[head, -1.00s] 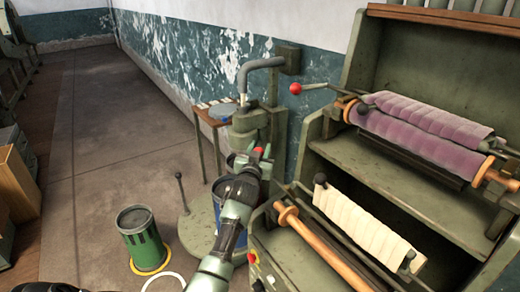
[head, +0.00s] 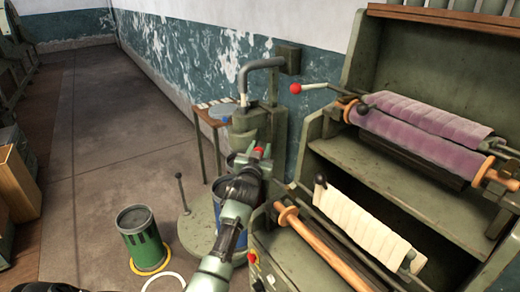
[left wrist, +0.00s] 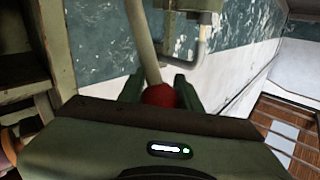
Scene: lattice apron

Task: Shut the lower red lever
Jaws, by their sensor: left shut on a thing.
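The lower red lever's round red knob (head: 258,150) shows at the green machine by the wall, just beyond my left gripper (head: 253,158). In the left wrist view the red knob (left wrist: 160,96) sits between the two green fingers of my left gripper (left wrist: 158,88), which is shut on it. The lever's pale rod (left wrist: 143,45) runs up and away from the knob. My gripper's body covers the near side of the knob.
A second red-knobbed lever (head: 295,88) sticks out higher up, at the roller cabinet (head: 345,180). A small table (head: 208,118) stands behind the machine. A green bin (head: 143,240) stands on the floor at left.

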